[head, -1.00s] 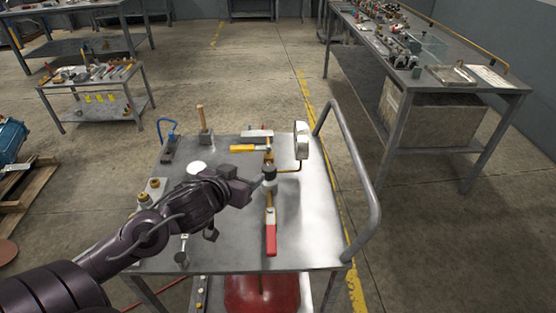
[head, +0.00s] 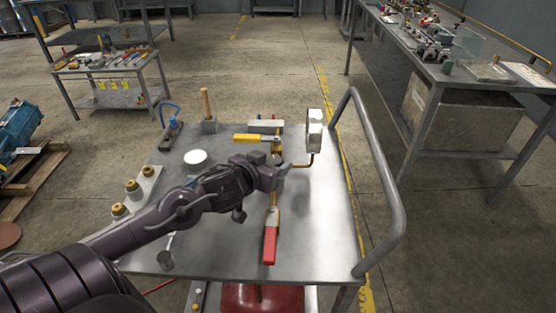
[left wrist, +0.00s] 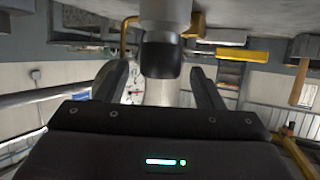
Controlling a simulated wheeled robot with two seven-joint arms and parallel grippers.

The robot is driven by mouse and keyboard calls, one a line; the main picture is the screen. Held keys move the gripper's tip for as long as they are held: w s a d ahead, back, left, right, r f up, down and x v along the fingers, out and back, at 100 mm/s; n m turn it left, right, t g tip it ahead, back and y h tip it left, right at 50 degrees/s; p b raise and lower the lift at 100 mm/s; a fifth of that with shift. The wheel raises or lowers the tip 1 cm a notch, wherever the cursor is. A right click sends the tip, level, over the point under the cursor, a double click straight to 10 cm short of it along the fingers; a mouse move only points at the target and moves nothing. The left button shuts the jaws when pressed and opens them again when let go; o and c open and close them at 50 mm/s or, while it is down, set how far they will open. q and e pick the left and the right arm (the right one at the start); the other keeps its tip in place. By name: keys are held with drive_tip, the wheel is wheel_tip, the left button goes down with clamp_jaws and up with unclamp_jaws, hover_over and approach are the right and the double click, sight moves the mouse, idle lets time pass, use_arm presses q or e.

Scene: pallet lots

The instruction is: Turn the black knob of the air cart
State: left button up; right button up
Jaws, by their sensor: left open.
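The air cart (head: 320,235) is a steel cart, its top carrying brass piping, a yellow lever (head: 250,138), a red lever (head: 270,245) and a round gauge (head: 315,128). My left gripper (head: 280,175) is over the piping and hides most of the black knob in the head view. In the left wrist view the black knob (left wrist: 160,57) sits on a pale metal body, framed between the two open fingers of my left gripper (left wrist: 160,85). I cannot tell whether a finger touches it. My right gripper is not in view.
A bent grey handle rail (head: 375,170) edges the cart's right side. A wooden-handled tool (head: 207,105), a white round piece (head: 195,157) and brass fittings (head: 133,190) stand on the left of the top. A workbench (head: 440,75) is at the right.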

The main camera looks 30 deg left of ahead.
sight(273, 162)
use_arm(q)
drive_tip(key=x, duration=0.3)
drive_tip(key=shift+w, duration=0.1)
drive_tip(key=shift+w+f, duration=0.15)
drive_tip(key=shift+w, duration=0.15)
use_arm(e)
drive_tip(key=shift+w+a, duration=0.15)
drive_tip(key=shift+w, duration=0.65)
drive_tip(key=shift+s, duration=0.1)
